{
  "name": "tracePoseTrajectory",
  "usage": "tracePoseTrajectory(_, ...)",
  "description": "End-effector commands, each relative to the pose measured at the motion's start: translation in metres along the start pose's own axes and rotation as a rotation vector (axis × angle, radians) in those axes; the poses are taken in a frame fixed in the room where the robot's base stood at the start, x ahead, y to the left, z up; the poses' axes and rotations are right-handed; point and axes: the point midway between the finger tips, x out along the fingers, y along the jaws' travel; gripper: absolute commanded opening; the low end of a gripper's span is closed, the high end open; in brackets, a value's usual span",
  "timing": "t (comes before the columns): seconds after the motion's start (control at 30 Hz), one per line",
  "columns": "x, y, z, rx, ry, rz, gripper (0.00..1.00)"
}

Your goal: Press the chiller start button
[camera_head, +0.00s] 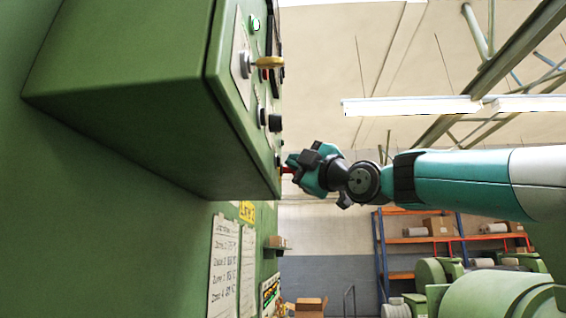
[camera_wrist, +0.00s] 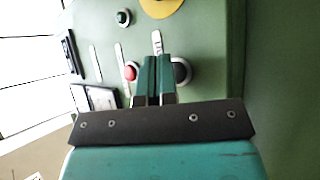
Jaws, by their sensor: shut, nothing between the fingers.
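The green control box (camera_head: 235,95) on the left carries the buttons on its right-hand face. In the wrist view its panel (camera_wrist: 215,40) shows a green button (camera_wrist: 123,17), a red button (camera_wrist: 130,70) and a round black knob (camera_wrist: 182,71). No label is readable, so I cannot tell which is the chiller start button. My gripper (camera_wrist: 153,62) is shut and empty, its tips seen between the red button and the black knob. In the head view my gripper (camera_head: 291,165) is at the box's lower edge, close to a red part (camera_head: 286,170); contact cannot be told.
Written sheets (camera_head: 224,265) hang below the box. Shelving with boxes (camera_head: 435,226) and green machines (camera_head: 495,295) stand at the right, behind my arm.

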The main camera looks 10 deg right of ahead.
Motion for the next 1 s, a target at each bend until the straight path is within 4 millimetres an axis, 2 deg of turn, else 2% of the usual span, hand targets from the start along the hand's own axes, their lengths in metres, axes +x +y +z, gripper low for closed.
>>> tracePoseTrajectory(1.0,0.0055,-0.0039,-0.004,0.0,0.0,0.0,0.0)
